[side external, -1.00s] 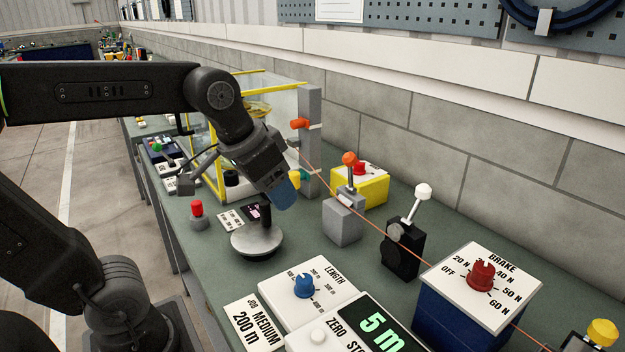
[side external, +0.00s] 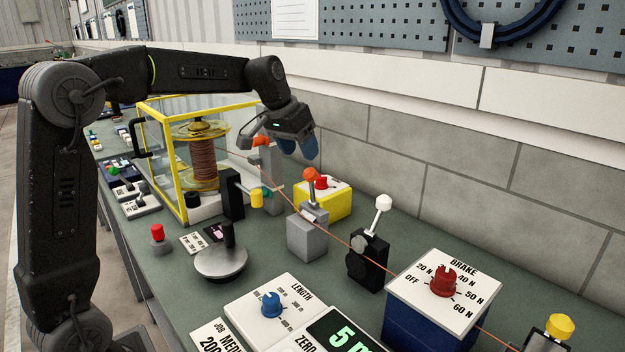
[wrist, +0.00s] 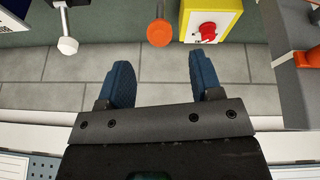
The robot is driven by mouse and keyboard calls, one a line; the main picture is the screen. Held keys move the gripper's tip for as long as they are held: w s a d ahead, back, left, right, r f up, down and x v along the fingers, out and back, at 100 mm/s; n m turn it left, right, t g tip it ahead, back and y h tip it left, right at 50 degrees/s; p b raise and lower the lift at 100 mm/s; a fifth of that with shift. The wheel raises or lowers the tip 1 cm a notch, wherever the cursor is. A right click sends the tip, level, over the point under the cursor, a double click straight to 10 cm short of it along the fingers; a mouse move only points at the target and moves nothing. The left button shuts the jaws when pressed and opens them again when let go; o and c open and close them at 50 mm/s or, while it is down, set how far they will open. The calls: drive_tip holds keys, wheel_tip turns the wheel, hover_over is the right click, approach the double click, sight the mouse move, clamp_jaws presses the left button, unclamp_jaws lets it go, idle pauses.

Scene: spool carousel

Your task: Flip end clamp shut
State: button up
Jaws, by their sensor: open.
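A grey block (side external: 308,238) with an upright lever ending in an orange ball (side external: 310,174) stands on the bench, on the line of the copper wire; I take it as the end clamp, though no label shows. The orange ball shows in the wrist view (wrist: 159,33), ahead of the gap between my fingers. My gripper (side external: 299,146) is open and empty, with blue fingertips, above and behind the lever, close to the wall. In the wrist view my gripper (wrist: 162,82) has its fingers well apart and touches nothing.
A grey post with an orange handle (side external: 262,141) is at left, near the spool cabinet (side external: 158,170). A black block with a white-ball lever (side external: 367,258) and the brake box (side external: 430,325) are at right.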

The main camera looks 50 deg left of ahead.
sight(310, 172)
drive_tip(key=x, duration=0.9)
drive_tip(key=shift+f, duration=0.2)
clamp_jaws()
